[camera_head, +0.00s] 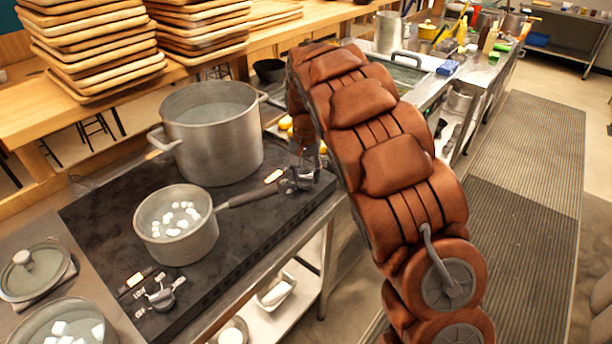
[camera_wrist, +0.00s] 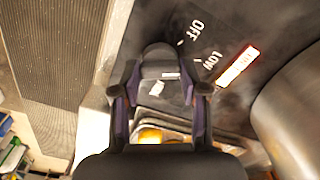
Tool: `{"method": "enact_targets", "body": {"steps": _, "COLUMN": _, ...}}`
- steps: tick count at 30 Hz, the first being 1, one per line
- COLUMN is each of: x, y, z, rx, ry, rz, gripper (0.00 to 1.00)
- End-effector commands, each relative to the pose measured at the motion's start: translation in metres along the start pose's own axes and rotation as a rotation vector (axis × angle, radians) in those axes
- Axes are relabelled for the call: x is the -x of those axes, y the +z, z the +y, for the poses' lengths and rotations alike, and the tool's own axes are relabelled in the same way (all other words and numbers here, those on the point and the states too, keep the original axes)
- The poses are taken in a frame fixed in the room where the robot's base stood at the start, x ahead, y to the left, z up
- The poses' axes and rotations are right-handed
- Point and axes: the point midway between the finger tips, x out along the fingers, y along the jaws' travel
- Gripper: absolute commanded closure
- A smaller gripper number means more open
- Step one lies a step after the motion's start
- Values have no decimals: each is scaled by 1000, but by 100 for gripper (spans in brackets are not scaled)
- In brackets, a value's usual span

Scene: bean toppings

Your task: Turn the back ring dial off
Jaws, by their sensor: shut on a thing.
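The back ring dial (camera_wrist: 160,62) is a dark knob with a small white mark, seen in the wrist view. It lies between the fingers of my gripper (camera_wrist: 160,92), which is shut on it. The words OFF (camera_wrist: 195,32) and LOW (camera_wrist: 210,60) are printed beside the dial on the dark panel. Next to them an indicator strip (camera_wrist: 238,68) glows orange and white. In the head view, my gripper (camera_head: 302,178) is at the stove's right end, and its arm partly hides the dial. I cannot tell exactly which setting the dial's mark points to.
A large pot (camera_head: 215,140) stands at the back of the black stove (camera_head: 235,260). A saucepan (camera_head: 178,228) with white pieces sits in front, its handle pointing towards my gripper. Another dial (camera_head: 160,296) is at the front left. Stacked wooden trays (camera_head: 90,45) are behind.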

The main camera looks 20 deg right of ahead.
Motion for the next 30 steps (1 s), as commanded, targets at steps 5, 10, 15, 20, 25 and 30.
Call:
{"method": "enact_targets", "body": {"steps": 5, "x": -5, "y": 0, "z": -1, "rx": 133, "ry": -2, "rz": 3, "gripper": 91}}
{"method": "enact_targets", "body": {"steps": 10, "x": -5, "y": 0, "z": -1, "rx": 280, "ry": -2, "rz": 1, "gripper": 91}}
{"method": "enact_targets", "body": {"steps": 15, "x": -4, "y": 0, "z": -1, "rx": 421, "ry": -1, "rz": 2, "gripper": 91}}
{"method": "enact_targets", "body": {"steps": 20, "x": -2, "y": -1, "z": -1, "rx": 533, "ry": -2, "rz": 4, "gripper": 91}}
{"method": "enact_targets", "body": {"steps": 25, "x": -2, "y": 0, "z": -1, "rx": 622, "ry": -1, "rz": 2, "gripper": 91}}
{"method": "enact_targets", "body": {"steps": 30, "x": -1, "y": 0, "z": 0, "rx": 674, "ry": 0, "rz": 0, "gripper": 91}}
